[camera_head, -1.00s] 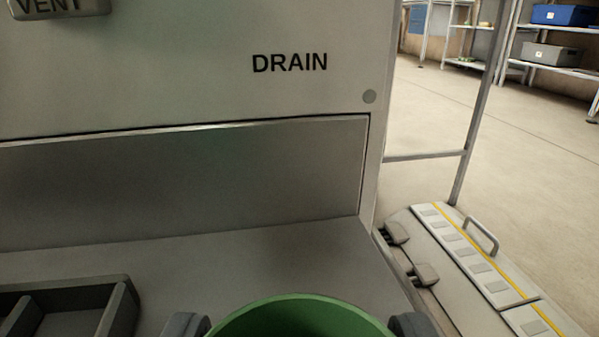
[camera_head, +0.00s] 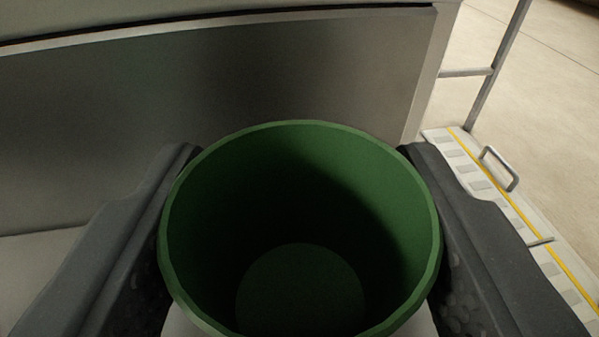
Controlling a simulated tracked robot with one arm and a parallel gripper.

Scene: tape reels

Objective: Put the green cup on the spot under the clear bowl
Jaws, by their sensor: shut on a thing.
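The green cup (camera_head: 300,150) is large in the lower middle of the head camera view. I look down into its empty inside, and its mouth faces up toward the camera. My gripper (camera_head: 302,165) is shut on the cup, with one dark finger against its left side and one against its right. The cup hides most of the surface under it, so I cannot tell whether its base touches anything. The clear bowl and the spot under it are not in view.
A grey metal panel (camera_head: 250,75) stands close behind the cup. A bit of grey surface shows at the left. To the right are a metal post (camera_head: 497,72), a pale step with a yellow line and a handle (camera_head: 500,168), and open floor.

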